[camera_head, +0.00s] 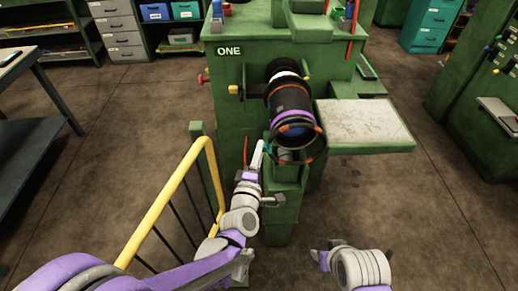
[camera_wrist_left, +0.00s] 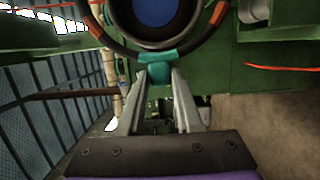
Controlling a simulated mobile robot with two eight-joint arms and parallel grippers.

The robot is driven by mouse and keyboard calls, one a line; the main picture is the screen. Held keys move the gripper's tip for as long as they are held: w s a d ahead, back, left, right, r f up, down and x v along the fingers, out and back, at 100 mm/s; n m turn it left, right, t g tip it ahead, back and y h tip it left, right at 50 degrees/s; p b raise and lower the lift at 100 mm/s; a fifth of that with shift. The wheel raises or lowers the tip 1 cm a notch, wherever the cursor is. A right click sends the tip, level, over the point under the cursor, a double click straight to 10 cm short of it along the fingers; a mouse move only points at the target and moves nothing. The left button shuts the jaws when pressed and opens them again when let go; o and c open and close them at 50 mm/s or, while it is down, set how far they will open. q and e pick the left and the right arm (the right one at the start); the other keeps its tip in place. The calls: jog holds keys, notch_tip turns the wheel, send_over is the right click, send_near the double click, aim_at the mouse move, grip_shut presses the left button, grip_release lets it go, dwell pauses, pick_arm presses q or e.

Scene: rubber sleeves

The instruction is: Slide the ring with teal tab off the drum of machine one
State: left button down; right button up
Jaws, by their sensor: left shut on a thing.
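Machine one (camera_head: 232,75) is the green cabinet marked ONE. Its dark drum (camera_head: 290,98), with orange and purple bands, sticks out towards me. A dark ring with orange parts (camera_head: 325,147) shows at the drum's near end; in the left wrist view the ring (camera_wrist_left: 110,42) encircles the blue-centred drum end (camera_wrist_left: 155,8). I cannot tell whether it is still around the drum or just in front. My left gripper (camera_head: 262,150) is shut on the ring's teal tab (camera_wrist_left: 158,71), below the drum end. My right gripper (camera_head: 318,253) is low at the front, its jaws unclear.
A yellow railing (camera_head: 165,200) stands left of my left arm. A green post (camera_head: 284,200) rises below the drum. A pale-topped shelf (camera_head: 365,122) juts out on the right. Open floor (camera_head: 420,210) lies at the front right.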

pick_arm(q)
jog(key=shift+s+b, duration=0.55)
jog(key=shift+s, duration=1.55)
